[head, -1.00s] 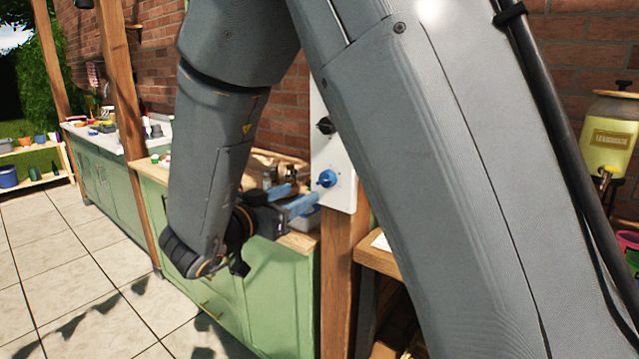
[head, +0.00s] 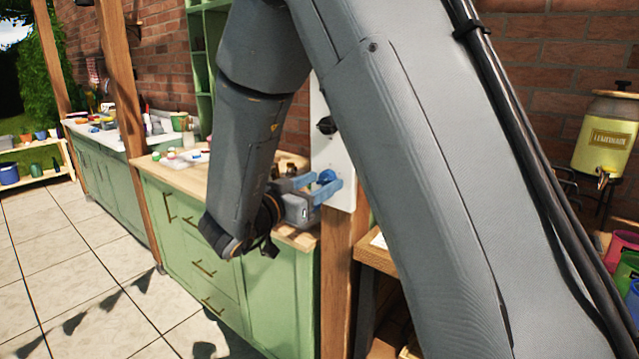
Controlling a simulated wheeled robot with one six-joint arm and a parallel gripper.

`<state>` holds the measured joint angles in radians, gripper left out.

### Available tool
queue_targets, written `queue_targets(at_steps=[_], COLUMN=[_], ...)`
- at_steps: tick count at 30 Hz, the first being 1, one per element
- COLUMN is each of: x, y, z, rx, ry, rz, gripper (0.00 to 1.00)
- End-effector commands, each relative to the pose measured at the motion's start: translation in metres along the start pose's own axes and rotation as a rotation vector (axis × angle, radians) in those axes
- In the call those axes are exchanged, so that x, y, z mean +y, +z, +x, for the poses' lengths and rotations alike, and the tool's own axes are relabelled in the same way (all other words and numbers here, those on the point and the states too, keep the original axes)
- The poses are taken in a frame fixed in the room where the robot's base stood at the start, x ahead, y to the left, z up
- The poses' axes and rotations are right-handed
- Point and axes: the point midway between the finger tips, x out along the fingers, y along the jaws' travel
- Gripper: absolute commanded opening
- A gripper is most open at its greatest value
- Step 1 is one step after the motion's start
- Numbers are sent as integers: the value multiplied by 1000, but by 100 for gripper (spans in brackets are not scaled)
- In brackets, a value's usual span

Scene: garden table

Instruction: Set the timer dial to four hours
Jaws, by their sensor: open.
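A white panel (head: 343,187) is fixed upright on a wooden post. The black knob is clear of the gripper.
A green cabinet with a wooden top (head: 180,178) stands behind my gripper, with small pots on it. My arm hides the middle of the view. A yellow drink dispenser (head: 606,135) stands at the right. Tiled floor lies open at the left.

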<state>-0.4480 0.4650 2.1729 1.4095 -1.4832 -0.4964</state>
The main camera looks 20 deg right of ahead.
Motion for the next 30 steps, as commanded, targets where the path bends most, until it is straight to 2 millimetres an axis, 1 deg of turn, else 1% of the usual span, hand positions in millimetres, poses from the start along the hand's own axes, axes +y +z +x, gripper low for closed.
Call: queue_targets(at_steps=[4,8,9,11,12,17,22,26,30], x=[0,0,0,0,0,0,0,-1,-1], y=[0,0,0,0,0,0,0,0,1], z=[0,0,0,0,0,0,0,0,0], rx=[0,0,0,0,0,-1,0,0,0], ry=[0,0,0,0,0,0,0,0,0], rz=[0,0,0,0,0,8,54,126,235], gripper=[50,28,21,11,9,9,9,9,9])
